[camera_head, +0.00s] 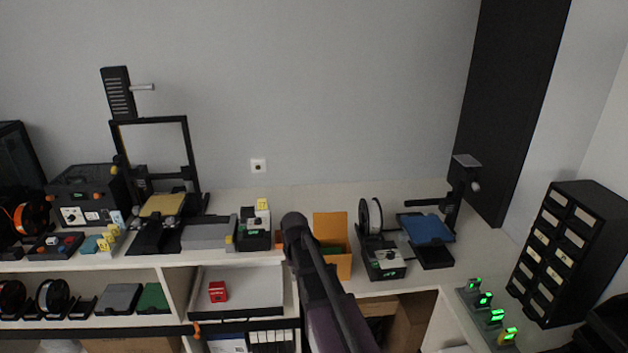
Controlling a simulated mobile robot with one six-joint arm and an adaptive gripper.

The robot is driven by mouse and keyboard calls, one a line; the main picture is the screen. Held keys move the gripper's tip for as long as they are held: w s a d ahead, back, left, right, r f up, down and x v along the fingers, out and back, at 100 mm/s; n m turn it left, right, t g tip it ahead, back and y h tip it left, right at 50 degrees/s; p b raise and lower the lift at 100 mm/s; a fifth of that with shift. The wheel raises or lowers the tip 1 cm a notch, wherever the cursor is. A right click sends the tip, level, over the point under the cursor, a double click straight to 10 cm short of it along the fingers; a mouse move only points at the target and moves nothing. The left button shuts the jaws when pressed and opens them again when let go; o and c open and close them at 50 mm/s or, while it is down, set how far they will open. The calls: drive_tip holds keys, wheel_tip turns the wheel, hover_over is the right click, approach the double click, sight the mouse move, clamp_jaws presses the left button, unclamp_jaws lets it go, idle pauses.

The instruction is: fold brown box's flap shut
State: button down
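An orange-brown box (339,265) stands on the white worktop, right of the middle. Its tall back flap (331,227) stands upright, and the box looks open at the top, with something green inside. My dark arm rises from the bottom middle and passes in front of the box's left side, hiding part of it. The arm's rounded dark end shows just left of the flap. I cannot make out gripper fingers in this view, so contact with the flap cannot be told.
Right of the box stand a small printer-like device (385,262) with a white spool (370,215) and a machine with a blue plate (427,229). A dark device (254,236) is close on the left. Brown cartons (410,322) sit under the worktop.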

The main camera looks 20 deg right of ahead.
drive_tip(key=w+d+r+m+p, duration=0.1)
drive_tip(key=w+d+r+p, duration=0.5)
drive_tip(key=w, duration=0.3)
drive_tip(key=w+d+r+m+p, duration=0.1)
drive_tip(key=w+d+r+p, duration=0.6)
drive_tip(key=w, duration=0.3)
drive_tip(key=shift+w+d+r, duration=0.3)
drive_tip(key=shift+d+r, duration=0.25)
drive_tip(key=shift+r, duration=0.35)
drive_tip(key=shift+f, duration=0.15)
